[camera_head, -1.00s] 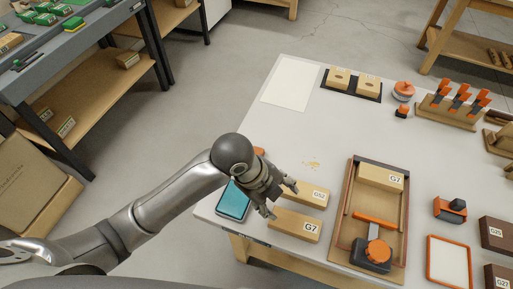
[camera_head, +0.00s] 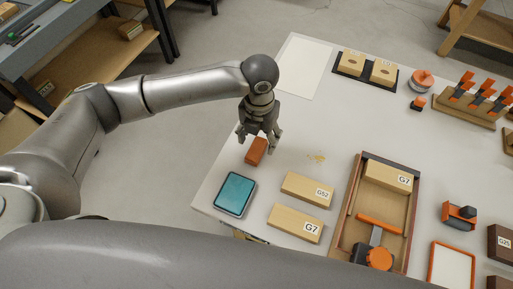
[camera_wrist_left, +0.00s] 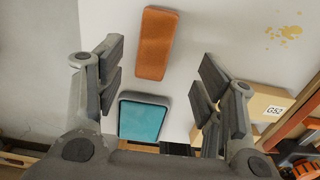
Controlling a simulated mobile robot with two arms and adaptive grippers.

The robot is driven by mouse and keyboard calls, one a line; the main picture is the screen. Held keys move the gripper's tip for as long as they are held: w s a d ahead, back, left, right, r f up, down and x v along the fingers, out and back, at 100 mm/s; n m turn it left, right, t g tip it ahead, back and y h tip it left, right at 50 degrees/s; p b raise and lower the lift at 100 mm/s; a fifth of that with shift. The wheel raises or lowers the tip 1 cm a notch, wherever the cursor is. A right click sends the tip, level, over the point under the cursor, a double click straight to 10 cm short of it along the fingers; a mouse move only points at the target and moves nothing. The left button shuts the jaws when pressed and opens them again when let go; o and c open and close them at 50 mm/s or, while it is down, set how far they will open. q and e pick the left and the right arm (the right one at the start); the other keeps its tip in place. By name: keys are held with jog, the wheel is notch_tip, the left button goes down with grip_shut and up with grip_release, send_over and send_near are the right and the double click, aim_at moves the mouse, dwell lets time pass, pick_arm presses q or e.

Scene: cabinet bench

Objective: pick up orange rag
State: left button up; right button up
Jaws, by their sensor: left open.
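The orange rag (camera_head: 256,152) is a small folded orange-brown block lying on the white table, just behind the teal pad. In the left wrist view the rag (camera_wrist_left: 156,43) lies ahead between the open fingers, untouched. My left gripper (camera_head: 258,138) hangs above the table at the rag, fingers pointing down. In the left wrist view its fingers (camera_wrist_left: 163,80) are spread wide with nothing between them. My right gripper does not show.
The teal pad (camera_head: 234,194) in a dark tray is in front of the rag. Wooden blocks marked G52 (camera_head: 306,190) and G7 (camera_head: 295,228) lie to the right. A wooden tray (camera_head: 345,212) stands farther right.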

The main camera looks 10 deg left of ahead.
aim_at(256, 148)
pick_arm(q)
jog(key=f, duration=0.4)
jog(key=f+p, duration=0.1)
jog(key=f, duration=0.1)
jog(key=shift+a, duration=0.3)
jog(key=shift+c, duration=0.7)
jog(key=c, duration=0.8)
jog(key=shift+o, duration=0.2)
